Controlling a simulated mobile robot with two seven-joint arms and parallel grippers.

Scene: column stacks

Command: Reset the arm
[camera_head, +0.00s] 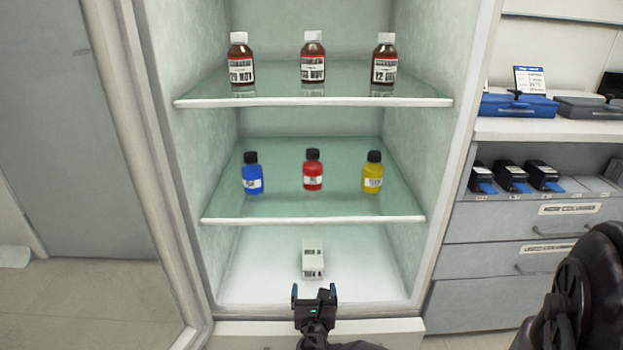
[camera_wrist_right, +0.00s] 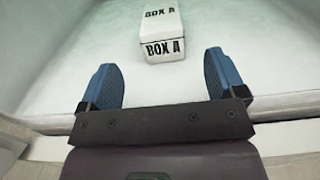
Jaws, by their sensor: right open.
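My right gripper (camera_head: 314,293) is open and empty at the front edge of the cabinet's bottom compartment. Its two blue fingers also show apart in the right wrist view (camera_wrist_right: 163,85). A small white box (camera_head: 313,260) stands on the compartment floor beyond the fingertips, apart from them. In the right wrist view the white box (camera_wrist_right: 162,32) reads "BOX A" on its top and front. My left gripper is not in view.
The upper glass shelf (camera_head: 310,102) holds three brown bottles (camera_head: 313,62). The middle glass shelf (camera_head: 310,219) holds blue (camera_head: 253,176), red (camera_head: 313,172) and yellow (camera_head: 373,174) bottles. The compartment floor is clear around the box. A drawer unit (camera_head: 500,260) stands at right.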

